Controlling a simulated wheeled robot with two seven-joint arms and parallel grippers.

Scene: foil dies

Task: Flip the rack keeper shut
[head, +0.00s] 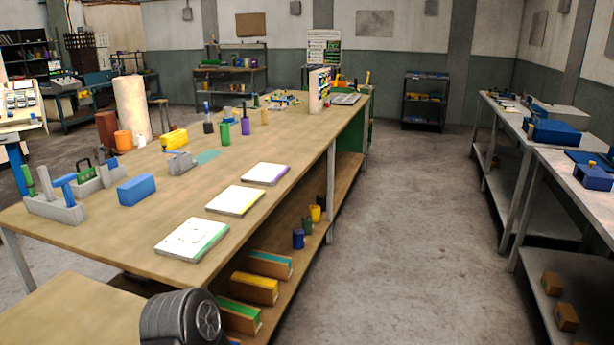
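I cannot make out a rack keeper for certain in the head view. A small upright rack-like unit (319,90) with a pale end panel and coloured pieces stands toward the far end of the long wooden bench (290,140). It is too small to tell whether any keeper on it is open or shut. Three flat pale pads lie along the bench's right edge: one with a green edge (193,239), one with a yellow edge (235,201) and one with a purple edge (265,174). Neither of my grippers is in view.
A grey tool holder (55,208) and a blue block (137,190) sit on the bench's left. A wide clear floor aisle (420,220) runs between this bench and the grey tables (545,140) on the right.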

